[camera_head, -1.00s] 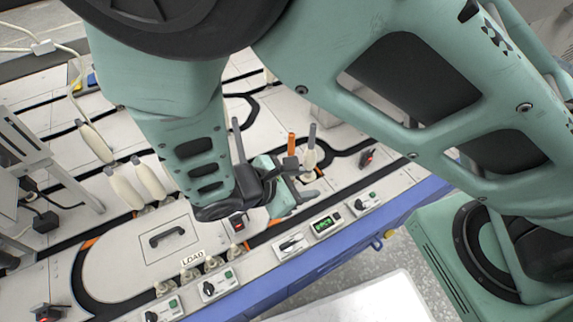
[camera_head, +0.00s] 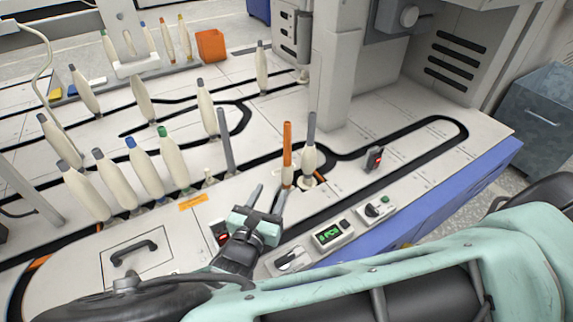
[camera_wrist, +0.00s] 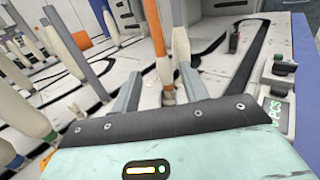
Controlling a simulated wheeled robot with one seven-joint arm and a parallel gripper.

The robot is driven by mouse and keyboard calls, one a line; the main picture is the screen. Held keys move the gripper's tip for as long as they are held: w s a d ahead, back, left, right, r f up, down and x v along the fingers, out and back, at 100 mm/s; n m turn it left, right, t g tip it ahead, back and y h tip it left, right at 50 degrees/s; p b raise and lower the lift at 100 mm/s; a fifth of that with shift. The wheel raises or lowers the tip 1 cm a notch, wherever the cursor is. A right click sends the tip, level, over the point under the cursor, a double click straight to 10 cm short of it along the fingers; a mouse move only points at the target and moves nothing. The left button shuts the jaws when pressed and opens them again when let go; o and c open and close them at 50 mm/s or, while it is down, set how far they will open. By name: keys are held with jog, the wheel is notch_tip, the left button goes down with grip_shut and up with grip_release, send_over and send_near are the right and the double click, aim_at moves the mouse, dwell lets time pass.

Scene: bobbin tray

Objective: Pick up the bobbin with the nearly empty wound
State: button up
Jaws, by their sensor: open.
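A bobbin with a mostly bare orange tube (camera_head: 287,145) and a little cream yarn low on it stands upright on the machine top. It also shows in the wrist view (camera_wrist: 157,45), ahead of my fingers. Close to its right stands a grey-tipped bobbin with cream yarn (camera_head: 309,160), also in the wrist view (camera_wrist: 181,55). A bare grey tube (camera_head: 226,140) stands to the left. My gripper (camera_head: 268,197) is open and empty, in front of the orange bobbin and apart from it. Its two fingers also show in the wrist view (camera_wrist: 163,90).
Several full cream bobbins (camera_head: 147,172) with coloured tips stand in a row at the left. A control box with a green display (camera_head: 330,233) and switches line the front edge. A grey post (camera_head: 343,70) rises behind. An orange bin (camera_head: 211,45) stands at the back.

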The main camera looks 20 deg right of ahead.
aim_at(286, 162)
jog(key=b+x, duration=0.3)
jog(key=x, duration=0.5)
jog(key=shift+w+d+f, duration=0.1)
jog(key=shift+w+d, duration=0.15)
jog(key=b+x, duration=0.3)
jog(key=x, duration=0.1)
jog(key=shift+w+d+f, duration=0.1)
jog(key=shift+w, duration=0.1)
jog(key=shift+w+d+r+b, duration=0.2)
jog(key=shift+w+d+b, duration=0.1)
jog(key=shift+w, duration=0.1)
grip_shut()
